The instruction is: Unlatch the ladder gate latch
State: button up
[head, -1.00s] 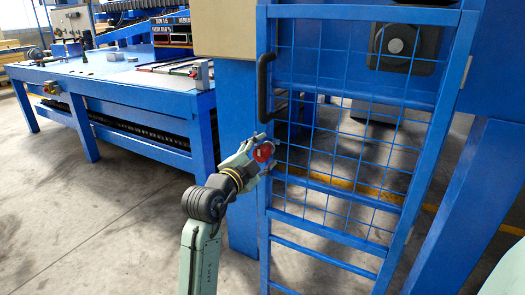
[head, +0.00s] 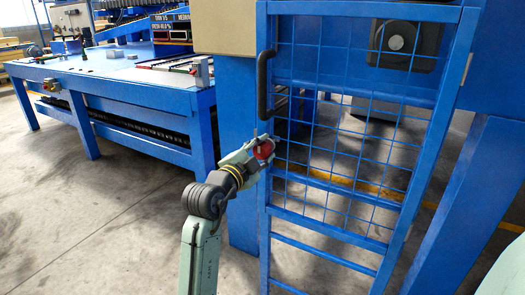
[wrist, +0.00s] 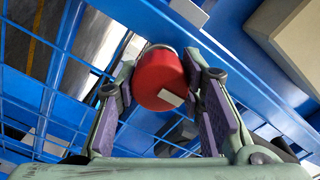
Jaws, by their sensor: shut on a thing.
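The blue ladder gate (head: 265,212) stands upright on the right of the head view, with wire mesh in its upper part. The latch knob (head: 264,151) is red and sits at the gate's left upright, below the black handle (head: 263,88). My gripper (head: 260,147) is at the knob with its jaws around it. In the wrist view the red knob (wrist: 158,82), with a pale mark on its face, sits between the two purple-padded fingers of my gripper (wrist: 162,88). The latch mechanism behind the knob is mostly hidden.
A blue post (head: 237,165) stands just left of the gate, with a beige box (head: 222,28) above. A blue machine table (head: 120,80) is at the left. The grey concrete floor (head: 110,225) in front is clear.

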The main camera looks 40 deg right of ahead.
jog(key=shift+n, duration=0.4)
jog(key=n, duration=0.3)
jog(key=shift+n, duration=0.3)
jog(key=n+p, duration=0.1)
jog(key=n, duration=0.2)
jog(key=shift+r+n, duration=0.15)
jog(key=shift+n, duration=0.15)
jog(key=n+p, duration=0.2)
jog(key=n, duration=0.1)
jog(key=shift+w+n, duration=0.1)
jog(key=shift+n, duration=0.2)
jog(key=n+p, duration=0.2)
jog(key=n, duration=0.2)
jog(key=shift+n, duration=0.3)
jog(key=o, duration=1.2)
jog(key=shift+a, duration=0.15)
